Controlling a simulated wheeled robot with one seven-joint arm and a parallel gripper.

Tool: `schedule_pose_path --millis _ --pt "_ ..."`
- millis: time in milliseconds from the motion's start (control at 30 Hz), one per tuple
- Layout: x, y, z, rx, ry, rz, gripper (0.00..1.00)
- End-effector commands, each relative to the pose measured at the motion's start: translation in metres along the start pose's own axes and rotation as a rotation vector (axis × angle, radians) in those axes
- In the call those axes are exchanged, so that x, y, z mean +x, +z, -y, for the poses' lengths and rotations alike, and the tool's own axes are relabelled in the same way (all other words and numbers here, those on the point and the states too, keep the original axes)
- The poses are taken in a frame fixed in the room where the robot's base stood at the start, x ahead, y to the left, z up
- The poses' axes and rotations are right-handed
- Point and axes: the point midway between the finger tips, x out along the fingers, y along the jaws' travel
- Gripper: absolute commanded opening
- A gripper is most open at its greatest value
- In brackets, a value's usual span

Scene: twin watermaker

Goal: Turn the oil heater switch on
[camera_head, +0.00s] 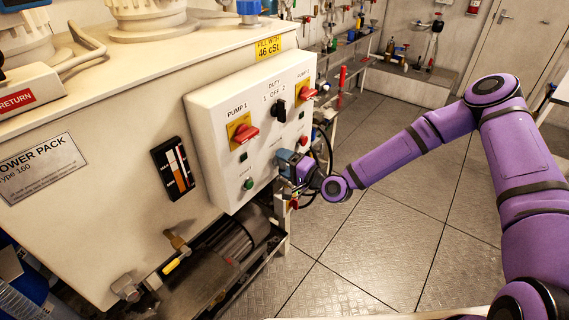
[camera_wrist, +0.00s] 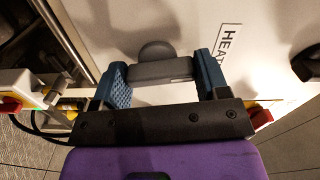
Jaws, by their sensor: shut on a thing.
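In the wrist view, the oil heater switch (camera_wrist: 160,69) is a dark grey knob with a straight bar on a white panel. The blue fingers of my gripper (camera_wrist: 163,80) are on either side of the bar and shut on its ends. A label (camera_wrist: 229,50) beside it, partly cut off, begins "HEA". In the head view, my gripper (camera_head: 288,163) is at the lower part of the white control panel (camera_head: 215,150). It hides the switch there, so I cannot tell the switch's position.
Above are the red pump 1 switch (camera_head: 246,133), the red second pump switch (camera_head: 306,93) and the black duty switch (camera_head: 279,108). A green lamp (camera_head: 248,184) is left of my gripper. Pipes and a motor (camera_head: 228,243) lie below. Open floor (camera_head: 375,215) is to the right.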

Motion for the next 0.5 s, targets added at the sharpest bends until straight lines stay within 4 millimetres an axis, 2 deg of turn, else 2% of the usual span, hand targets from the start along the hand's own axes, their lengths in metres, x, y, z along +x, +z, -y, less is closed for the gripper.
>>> schedule_pose_path --millis 200,500 --pt "-0.0006 -0.0007 -0.0011 0.108 0.001 -0.002 0.44" --pt "-0.0006 -0.0010 -0.0009 0.167 0.002 -0.001 0.44"
